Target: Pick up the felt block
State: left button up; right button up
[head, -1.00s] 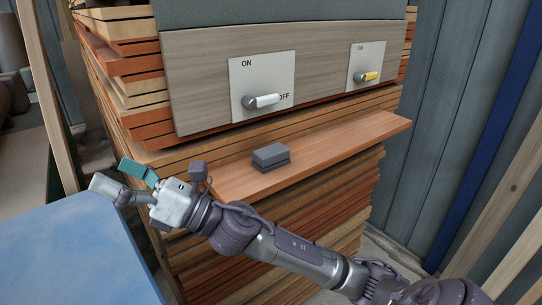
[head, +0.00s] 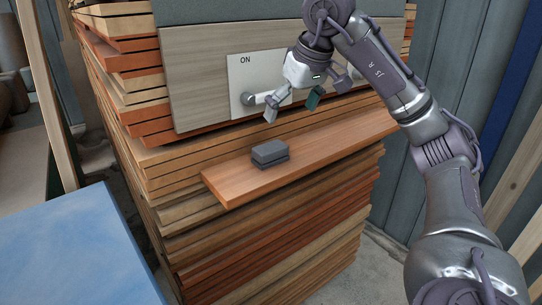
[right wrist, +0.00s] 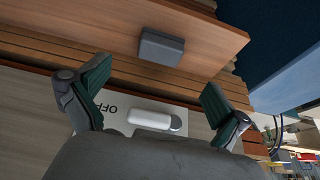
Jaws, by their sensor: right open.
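The felt block (head: 270,154) is a small dark grey block lying on a brown wooden shelf board (head: 330,145). It also shows in the right wrist view (right wrist: 161,47), beyond the fingertips and between them from side to side. My right gripper (head: 291,108) is open and empty, with its fingers pointing down. It hangs above the block and a little to its right in the head view, in front of the switch panel. In the right wrist view its two green-padded fingers (right wrist: 152,92) stand wide apart. My left gripper is not in view.
A white switch lever (right wrist: 150,119) on a panel (head: 240,75) sits close behind my right gripper. Stacked planks (head: 280,240) stand under the shelf. A blue surface (head: 70,250) lies at the lower left.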

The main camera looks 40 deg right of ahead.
aim_at(273, 148)
jog(key=b+x, duration=0.1)
jog(key=x, duration=0.6)
jog(key=shift+w+a, duration=0.1)
jog(key=shift+w+f, duration=0.1)
jog(key=shift+f, duration=0.25)
jog(key=p+x, duration=0.1)
jog(key=x, duration=0.3)
jog(key=shift+w+a+f, duration=0.1)
jog(key=shift+w, duration=0.2)
jog(key=shift+w+f, duration=0.15)
jog(key=shift+f, duration=0.2)
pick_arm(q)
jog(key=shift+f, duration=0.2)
pick_arm(e)
jog(key=c, duration=0.9)
jog(key=shift+c, duration=0.2)
jog(key=shift+r, duration=0.15)
